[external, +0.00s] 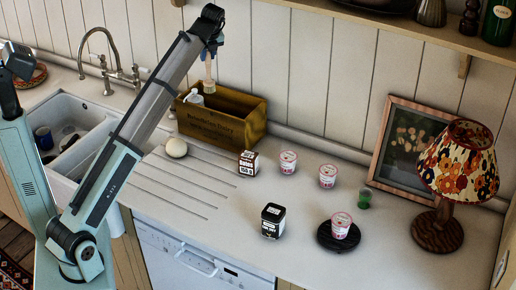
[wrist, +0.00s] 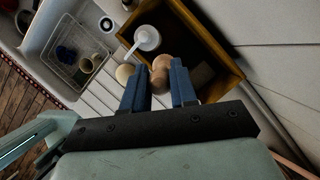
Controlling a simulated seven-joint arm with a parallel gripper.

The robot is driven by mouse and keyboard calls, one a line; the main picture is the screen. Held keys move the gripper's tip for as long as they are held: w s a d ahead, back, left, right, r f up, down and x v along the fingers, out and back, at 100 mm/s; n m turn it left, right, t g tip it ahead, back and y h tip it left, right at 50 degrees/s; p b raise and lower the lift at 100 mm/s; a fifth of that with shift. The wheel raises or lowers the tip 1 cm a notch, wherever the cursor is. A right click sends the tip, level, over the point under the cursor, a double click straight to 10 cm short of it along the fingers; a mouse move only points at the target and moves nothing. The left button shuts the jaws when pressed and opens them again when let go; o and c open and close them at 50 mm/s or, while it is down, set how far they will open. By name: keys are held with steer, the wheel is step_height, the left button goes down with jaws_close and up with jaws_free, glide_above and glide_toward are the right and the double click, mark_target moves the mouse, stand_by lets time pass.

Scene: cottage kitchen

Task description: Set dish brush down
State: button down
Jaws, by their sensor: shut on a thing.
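My gripper (external: 208,52) is high over the left part of the wooden crate (external: 232,128), with its blue fingers pointing down. It is shut on the dish brush (external: 209,72), a pale wooden brush hanging below the fingers, apart from the crate. In the wrist view the brush (wrist: 160,76) shows as a rounded brown wooden shape between the two fingers (wrist: 158,88); the rest of it is hidden. The crate also shows in the wrist view (wrist: 215,40), behind and around the fingers. A white pump bottle (external: 194,98) stands inside its left end.
A cream ball (external: 176,148) lies on the ribbed drainer beside the sink (external: 72,112). Boxes (external: 249,163) (external: 272,221) and pink-white tubs (external: 288,162) stand to the right. A patterned lamp (external: 457,170) and picture frame (external: 405,150) stand far right.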

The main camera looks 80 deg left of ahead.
steer(key=v, duration=0.2)
steer(key=shift+r, duration=0.35)
steer(key=d+m+t, duration=0.2)
steer(key=d+m, duration=0.3)
steer(key=d, duration=1.2)
step_height(320, 180, down, 24)
steer(key=shift+w+a+n, duration=0.3)
steer(key=shift+w, duration=0.2)
steer(key=shift+f, duration=0.1)
steer(key=c, duration=0.9)
jaws_free()
steer(key=v, duration=1.2)
steer(key=shift+a, duration=0.1)
